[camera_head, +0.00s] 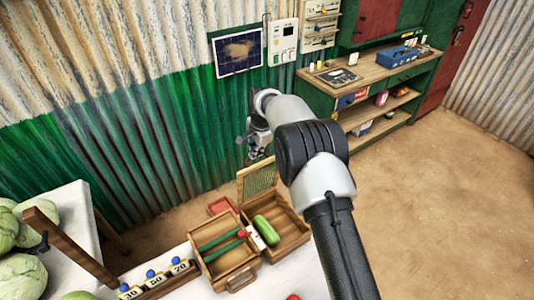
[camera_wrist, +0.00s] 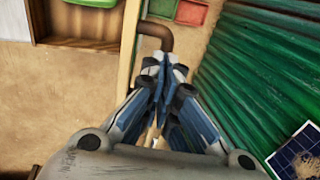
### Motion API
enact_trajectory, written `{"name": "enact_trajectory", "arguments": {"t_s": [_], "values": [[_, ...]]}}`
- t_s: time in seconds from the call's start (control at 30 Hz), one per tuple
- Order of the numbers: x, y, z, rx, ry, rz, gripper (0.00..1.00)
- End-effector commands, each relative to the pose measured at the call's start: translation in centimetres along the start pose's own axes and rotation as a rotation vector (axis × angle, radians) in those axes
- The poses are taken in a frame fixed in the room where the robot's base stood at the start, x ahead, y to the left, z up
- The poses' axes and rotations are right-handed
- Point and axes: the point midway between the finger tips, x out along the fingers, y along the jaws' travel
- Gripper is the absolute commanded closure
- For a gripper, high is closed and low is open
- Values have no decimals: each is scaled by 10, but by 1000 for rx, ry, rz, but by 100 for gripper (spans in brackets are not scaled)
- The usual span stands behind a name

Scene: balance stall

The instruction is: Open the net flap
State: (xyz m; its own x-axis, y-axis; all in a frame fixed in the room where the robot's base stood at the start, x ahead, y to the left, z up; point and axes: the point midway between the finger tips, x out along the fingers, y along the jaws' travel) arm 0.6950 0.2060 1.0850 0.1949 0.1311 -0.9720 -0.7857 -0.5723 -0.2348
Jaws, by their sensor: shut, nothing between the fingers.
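The net flap (camera_head: 259,180), a wooden frame with mesh, stands raised at the back edge of the wooden box (camera_head: 236,282). The right compartment below it lies uncovered. In the wrist view a narrow pale wooden strip (camera_wrist: 128,60) looks like the flap seen edge-on, with a brown bent handle (camera_wrist: 156,34) sticking out to the right. My gripper (camera_head: 250,150) is above and behind the flap, near the corrugated wall. Its fingers (camera_wrist: 160,72) are shut and empty, just below the handle in the wrist view; whether they touch it I cannot tell.
A green cucumber-like vegetable (camera_head: 266,231) lies in the right compartment. Green sticks (camera_head: 222,241) lie in the left one. A red tray (camera_head: 221,206) is behind the box. Weights (camera_head: 151,281) and cabbages (camera_head: 27,272) are at left. A shelf (camera_head: 395,75) stands at the back right.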

Motion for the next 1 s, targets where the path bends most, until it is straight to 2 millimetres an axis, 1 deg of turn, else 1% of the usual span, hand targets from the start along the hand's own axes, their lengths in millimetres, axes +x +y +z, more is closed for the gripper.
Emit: {"name": "enact_trajectory", "arguments": {"t_s": [0.03,0.37,0.63,0.77,0.87,1.0], "values": [[23,21,0,1,-9,52,90],[22,20,0,4,-11,50,69],[16,17,-1,4,-9,40,69],[3,15,-1,4,-8,39,69],[-16,14,-1,4,-7,37,69],[-47,14,-1,4,-7,38,69]]}}
